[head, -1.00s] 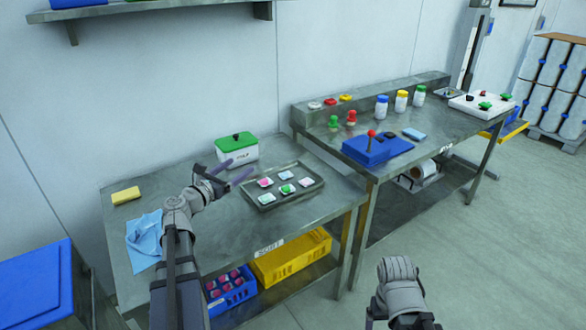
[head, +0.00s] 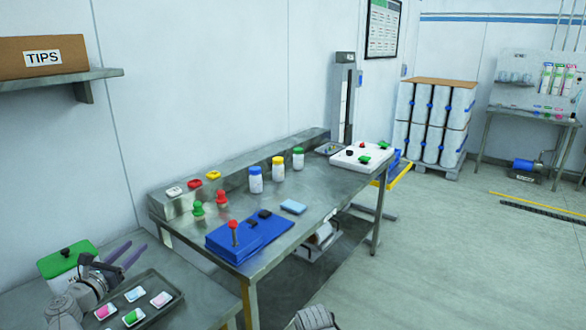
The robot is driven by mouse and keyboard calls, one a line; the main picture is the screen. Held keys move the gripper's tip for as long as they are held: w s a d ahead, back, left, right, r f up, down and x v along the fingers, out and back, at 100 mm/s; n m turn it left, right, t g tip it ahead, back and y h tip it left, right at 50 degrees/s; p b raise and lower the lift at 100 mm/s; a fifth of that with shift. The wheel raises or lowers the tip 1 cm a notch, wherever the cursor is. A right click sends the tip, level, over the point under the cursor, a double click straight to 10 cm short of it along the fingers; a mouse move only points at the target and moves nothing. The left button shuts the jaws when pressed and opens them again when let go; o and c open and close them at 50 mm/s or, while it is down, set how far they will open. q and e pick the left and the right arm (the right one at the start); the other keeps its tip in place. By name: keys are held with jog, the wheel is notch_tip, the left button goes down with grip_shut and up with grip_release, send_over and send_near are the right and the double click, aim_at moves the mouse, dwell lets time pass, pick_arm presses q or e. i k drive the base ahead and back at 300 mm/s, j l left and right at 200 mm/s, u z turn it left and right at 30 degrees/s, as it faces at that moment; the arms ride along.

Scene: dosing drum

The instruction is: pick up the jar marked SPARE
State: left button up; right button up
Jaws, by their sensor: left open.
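Three white jars stand upright in a row on the far steel table, in front of its raised back ledge: a blue-lidded jar (head: 256,181), a yellow-lidded jar (head: 278,169) and a green-lidded jar (head: 298,158). Their labels are too small to read, so I cannot tell which is marked SPARE. My left gripper (head: 138,247) is open and empty at lower left, above the near bench, well short of the jars. Only a grey part of my right arm shows at the bottom edge; its fingers are out of frame.
A blue box with a red-knobbed lever (head: 262,241) and green and red knobs stand left of the jars. A light-blue pad (head: 293,207) lies in front. A white panel (head: 362,157) is beyond. A green-lidded tub (head: 70,268) and a tray (head: 172,299) are near my left gripper.

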aim_at(277, 170)
jog(key=i+l, duration=0.65)
jog(key=i, duration=0.25)
jog(key=i+l+u, duration=0.1)
jog(key=i+l, duration=0.6)
jog(key=i, duration=0.2)
jog(key=i+l, duration=0.75)
jog(key=i, duration=0.15)
